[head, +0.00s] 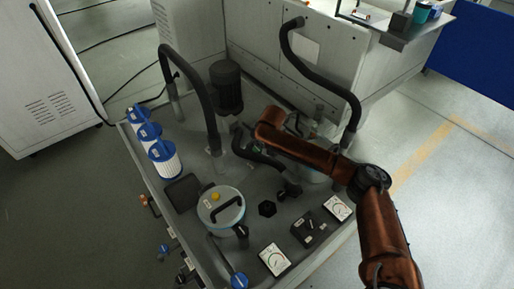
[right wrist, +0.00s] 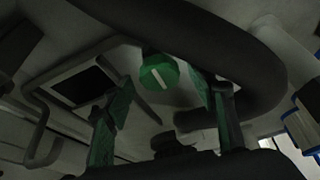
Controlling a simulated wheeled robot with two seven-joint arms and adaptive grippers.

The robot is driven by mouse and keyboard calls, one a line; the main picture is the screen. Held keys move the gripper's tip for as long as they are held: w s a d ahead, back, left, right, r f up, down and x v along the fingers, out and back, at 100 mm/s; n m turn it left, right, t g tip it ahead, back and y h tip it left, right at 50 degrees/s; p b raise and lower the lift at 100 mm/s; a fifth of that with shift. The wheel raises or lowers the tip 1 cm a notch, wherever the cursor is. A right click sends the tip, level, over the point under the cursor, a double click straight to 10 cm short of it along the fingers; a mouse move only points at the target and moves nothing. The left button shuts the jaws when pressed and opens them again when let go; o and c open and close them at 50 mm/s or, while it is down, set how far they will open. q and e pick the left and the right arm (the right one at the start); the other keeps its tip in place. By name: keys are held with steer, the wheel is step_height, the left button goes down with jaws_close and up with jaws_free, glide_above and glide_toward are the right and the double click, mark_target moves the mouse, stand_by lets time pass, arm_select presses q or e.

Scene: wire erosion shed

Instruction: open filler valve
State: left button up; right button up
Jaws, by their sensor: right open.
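A round green knob with a white line across its face (right wrist: 160,76) shows in the right wrist view, and it looks like the filler valve's handle. My right gripper (right wrist: 160,97) is open, with one green-padded finger on each side below the knob. The knob appears just beyond the fingertips, and no contact shows. In the head view my copper right arm reaches from the lower right over the panel, its dark gripper end (head: 242,134) beside the black hoses. I cannot make out the knob there. My left gripper is not in view.
A dark motor (head: 227,87), blue-capped filters (head: 163,160), a lidded canister (head: 222,206) and gauges (head: 274,259) stand on the grey deck (head: 185,218).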

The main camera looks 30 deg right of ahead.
steer(key=shift+c, duration=0.3)
steer(key=c, duration=1.1)
